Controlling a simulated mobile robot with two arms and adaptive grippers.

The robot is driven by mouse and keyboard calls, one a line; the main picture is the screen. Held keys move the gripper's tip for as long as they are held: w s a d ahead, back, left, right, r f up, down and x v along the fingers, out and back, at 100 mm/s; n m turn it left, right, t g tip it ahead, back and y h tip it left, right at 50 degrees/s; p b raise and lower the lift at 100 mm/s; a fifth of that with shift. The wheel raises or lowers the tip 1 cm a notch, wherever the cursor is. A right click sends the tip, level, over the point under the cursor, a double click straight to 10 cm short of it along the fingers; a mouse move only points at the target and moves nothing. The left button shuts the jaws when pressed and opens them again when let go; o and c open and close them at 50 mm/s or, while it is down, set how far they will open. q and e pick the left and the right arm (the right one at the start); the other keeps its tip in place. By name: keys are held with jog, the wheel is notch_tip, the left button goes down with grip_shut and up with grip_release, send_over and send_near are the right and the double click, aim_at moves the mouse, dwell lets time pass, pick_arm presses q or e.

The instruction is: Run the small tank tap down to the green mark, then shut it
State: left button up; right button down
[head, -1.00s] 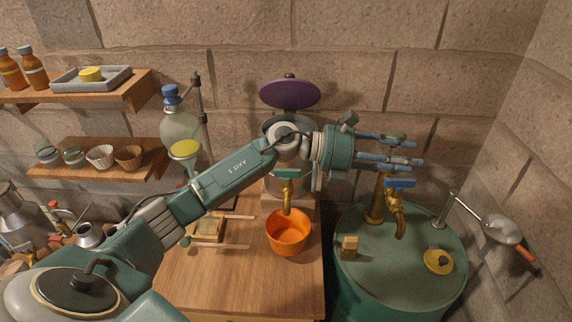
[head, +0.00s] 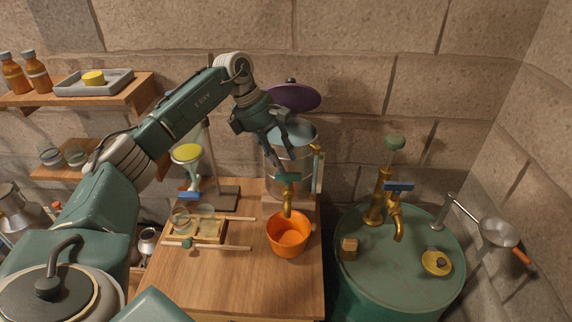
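The small tank (head: 283,160) is a steel cylinder with a tilted purple lid (head: 293,97), at the back of the wooden bench. Its brass tap (head: 287,198) has a teal handle (head: 288,177) and points down over an orange bucket (head: 289,233). I see no stream from the spout. An upright gauge (head: 318,170) with a brass top stands at the tank's right side; no green mark can be made out on it. My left gripper (head: 288,152) points down in front of the tank, above the tap handle, fingers spread and empty. My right gripper is out of view.
A large green drum (head: 405,265) stands to the right with a taller brass tap, blue-handled (head: 398,186). A wooden block (head: 349,248) and yellow disc (head: 436,263) lie on it. A tray with glass jars (head: 205,228) and a stand are left of the bucket.

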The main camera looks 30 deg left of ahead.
aim_at(288, 176)
pick_arm(q)
jog(key=p+x, duration=0.1)
jog(key=x, duration=0.2)
jog(key=shift+d+f, duration=0.15)
jog(key=shift+w+f, duration=0.1)
jog(key=shift+f, duration=0.25)
grip_shut()
